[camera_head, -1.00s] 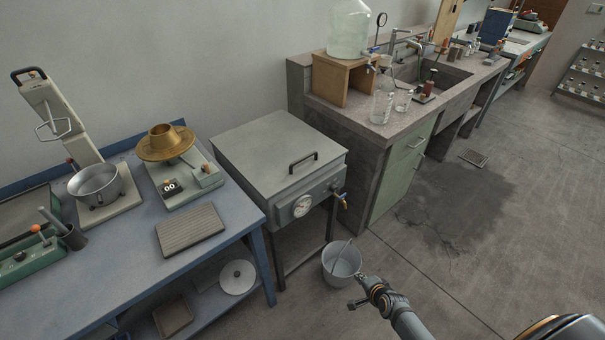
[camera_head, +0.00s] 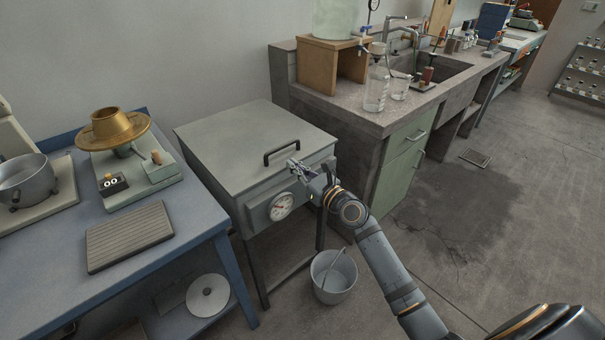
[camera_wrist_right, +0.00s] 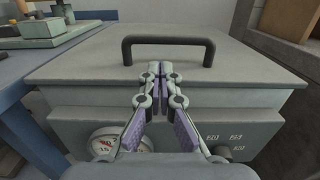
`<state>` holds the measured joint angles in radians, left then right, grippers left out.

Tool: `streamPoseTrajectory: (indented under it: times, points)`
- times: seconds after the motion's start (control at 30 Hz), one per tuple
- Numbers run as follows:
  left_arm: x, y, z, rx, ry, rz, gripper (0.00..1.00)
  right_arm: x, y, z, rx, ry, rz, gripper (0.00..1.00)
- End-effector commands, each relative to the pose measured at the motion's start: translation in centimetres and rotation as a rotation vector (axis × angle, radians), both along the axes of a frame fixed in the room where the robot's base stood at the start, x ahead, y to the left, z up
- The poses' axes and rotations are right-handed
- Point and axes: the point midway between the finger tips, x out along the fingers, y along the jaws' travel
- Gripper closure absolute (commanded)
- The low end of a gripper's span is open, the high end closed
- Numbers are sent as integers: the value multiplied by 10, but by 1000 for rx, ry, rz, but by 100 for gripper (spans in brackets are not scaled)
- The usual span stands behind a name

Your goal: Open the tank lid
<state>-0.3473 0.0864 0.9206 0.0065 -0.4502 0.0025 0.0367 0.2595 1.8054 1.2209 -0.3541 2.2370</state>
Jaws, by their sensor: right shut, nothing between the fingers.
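The tank (camera_head: 258,204) is a grey metal box on legs with a round dial on its front. Its flat lid (camera_head: 235,140) is closed and has a black bar handle (camera_head: 287,148) near the front edge. The handle and lid also show in the right wrist view, the handle (camera_wrist_right: 168,40) just beyond the fingertips and the lid (camera_wrist_right: 80,65) around it. My right gripper (camera_head: 294,165) is shut and empty, at the tank's front edge just below the handle; it shows in the wrist view (camera_wrist_right: 154,68), apart from the handle. My left gripper is not in view.
A blue bench (camera_head: 185,235) with a brass funnel device (camera_head: 113,128) and a ribbed plate (camera_head: 129,236) stands left of the tank. A concrete sink counter (camera_head: 385,118) with glassware is right. A bucket (camera_head: 333,277) sits on the floor below my right arm.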

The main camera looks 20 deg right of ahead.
Motion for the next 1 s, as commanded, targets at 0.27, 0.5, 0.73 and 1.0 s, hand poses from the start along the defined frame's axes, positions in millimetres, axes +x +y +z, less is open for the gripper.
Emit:
streamPoseTrajectory:
  times: [0.27,0.5,0.73,1.0]
  points:
    - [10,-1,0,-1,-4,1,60,36,13,1,-2,-1,-1,100]
    - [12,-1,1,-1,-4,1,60,41,15,1,-2,0,-1,100]
    - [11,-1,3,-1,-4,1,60,41,14,2,-3,1,-1,100]
    - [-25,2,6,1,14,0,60,40,11,19,-11,24,0,100]
